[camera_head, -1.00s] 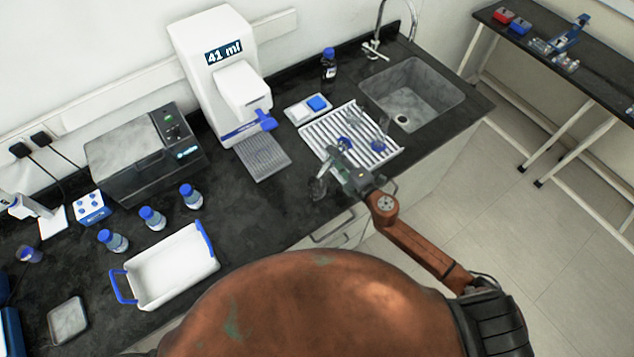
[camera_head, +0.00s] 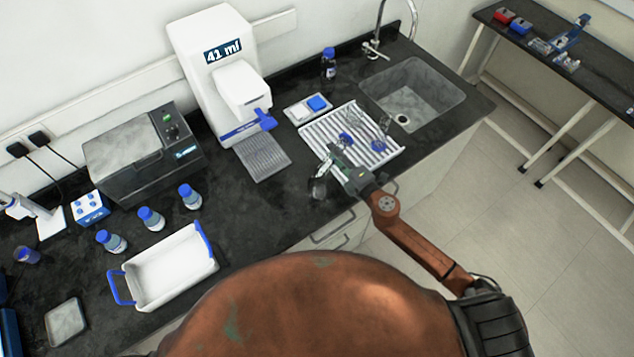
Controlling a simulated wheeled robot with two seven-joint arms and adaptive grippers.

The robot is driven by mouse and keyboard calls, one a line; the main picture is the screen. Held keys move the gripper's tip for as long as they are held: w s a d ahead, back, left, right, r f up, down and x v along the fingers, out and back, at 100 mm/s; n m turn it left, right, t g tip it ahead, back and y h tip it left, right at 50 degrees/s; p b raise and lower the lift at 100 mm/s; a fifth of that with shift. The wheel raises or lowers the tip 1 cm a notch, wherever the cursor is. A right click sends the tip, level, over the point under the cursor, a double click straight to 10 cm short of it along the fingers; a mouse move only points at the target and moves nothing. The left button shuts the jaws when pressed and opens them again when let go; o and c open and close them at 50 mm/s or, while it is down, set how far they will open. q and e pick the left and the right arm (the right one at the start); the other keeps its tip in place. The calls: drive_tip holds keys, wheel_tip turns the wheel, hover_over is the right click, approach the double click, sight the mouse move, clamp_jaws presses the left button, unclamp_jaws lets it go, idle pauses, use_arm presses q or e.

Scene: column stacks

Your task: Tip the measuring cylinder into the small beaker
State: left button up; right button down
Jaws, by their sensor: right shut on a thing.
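My right gripper (camera_head: 333,160) is over the counter by the front left corner of the white rack, shut on a slim clear thing that looks like the measuring cylinder (camera_head: 324,169). The cylinder is tilted, with its lower end close above the small beaker (camera_head: 318,189). The small beaker is clear glass and stands on the black counter. I cannot tell whether the two touch or whether liquid is flowing. My left gripper is not in view.
The ribbed white rack (camera_head: 318,130) behind the gripper holds clear glassware with blue parts. A white dispenser (camera_head: 205,45) reading 41 ml, a white tray (camera_head: 170,270) and blue-capped bottles (camera_head: 151,219) stand to the left. The sink (camera_head: 425,90) is at the back right.

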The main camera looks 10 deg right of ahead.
drive_tip(key=shift+r+n+t+b, duration=0.3)
drive_tip(key=shift+r+n+b, duration=0.3)
drive_tip(key=shift+b, duration=0.1)
idle(0.4)
